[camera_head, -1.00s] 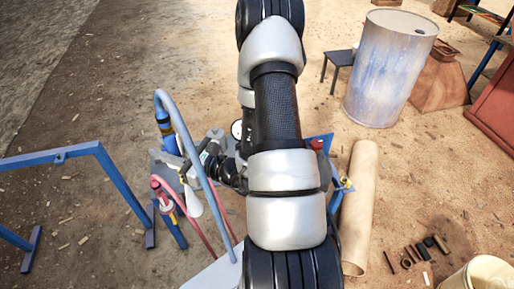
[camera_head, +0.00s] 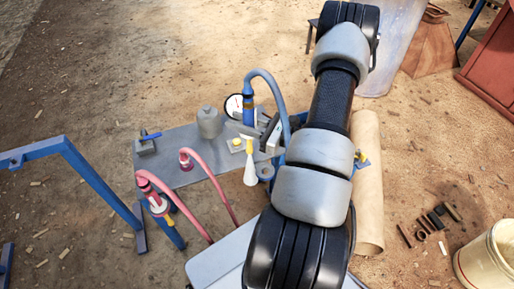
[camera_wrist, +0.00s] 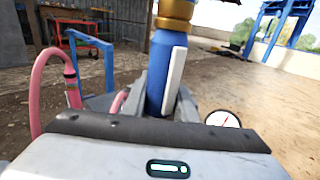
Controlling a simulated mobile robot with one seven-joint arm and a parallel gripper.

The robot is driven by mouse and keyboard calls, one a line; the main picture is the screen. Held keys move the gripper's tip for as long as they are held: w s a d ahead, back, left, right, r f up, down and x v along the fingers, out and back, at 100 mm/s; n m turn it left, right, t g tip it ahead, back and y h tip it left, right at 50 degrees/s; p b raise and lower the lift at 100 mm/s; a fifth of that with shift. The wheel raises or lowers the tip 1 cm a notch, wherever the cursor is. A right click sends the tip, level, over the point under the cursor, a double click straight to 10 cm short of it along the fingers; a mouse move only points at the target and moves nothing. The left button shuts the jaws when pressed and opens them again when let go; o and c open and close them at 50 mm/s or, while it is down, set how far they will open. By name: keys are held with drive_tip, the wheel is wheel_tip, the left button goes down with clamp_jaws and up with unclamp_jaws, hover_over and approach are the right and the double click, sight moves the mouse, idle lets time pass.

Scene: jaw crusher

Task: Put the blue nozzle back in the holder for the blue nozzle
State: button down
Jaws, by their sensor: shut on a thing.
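The blue nozzle (camera_head: 248,110) is upright in my gripper (camera_head: 262,136) above the back right part of the grey table. A blue-grey hose (camera_head: 268,78) arches from its top and passes behind my arm. In the wrist view, the blue nozzle (camera_wrist: 159,70), with a brass collar on top, stands between the two fingers of my gripper (camera_wrist: 163,100), which are shut on it. Its lower end is hidden by the gripper body. A blue-grey ring (camera_head: 266,172) shows at the table's right edge, partly hidden by my arm; I cannot tell whether it is the holder.
The grey table (camera_head: 188,172) bears a grey bottle (camera_head: 209,122), a small vise-like block (camera_head: 146,146) and a white cone (camera_head: 250,174). A round gauge (camera_head: 233,107) stands behind. A pink-hosed nozzle (camera_head: 160,207) sits at the blue post. A blue frame (camera_head: 85,175) stands left.

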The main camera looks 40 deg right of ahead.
drive_tip(key=s+d+f+b, duration=0.2)
drive_tip(key=s+d+f, duration=0.1)
drive_tip(key=f, duration=0.3)
drive_tip(key=shift+s+d+y, duration=0.2)
drive_tip(key=shift+d+y, duration=0.2)
drive_tip(key=shift+d, duration=0.25)
drive_tip(key=shift+f+b, duration=0.1)
drive_tip(key=shift+b, duration=0.2)
drive_tip(key=shift+f+b, duration=4.95)
drive_tip(key=shift+f, duration=2.3)
drive_tip(key=c, duration=1.4)
unclamp_jaws()
drive_tip(key=shift+o, duration=0.2)
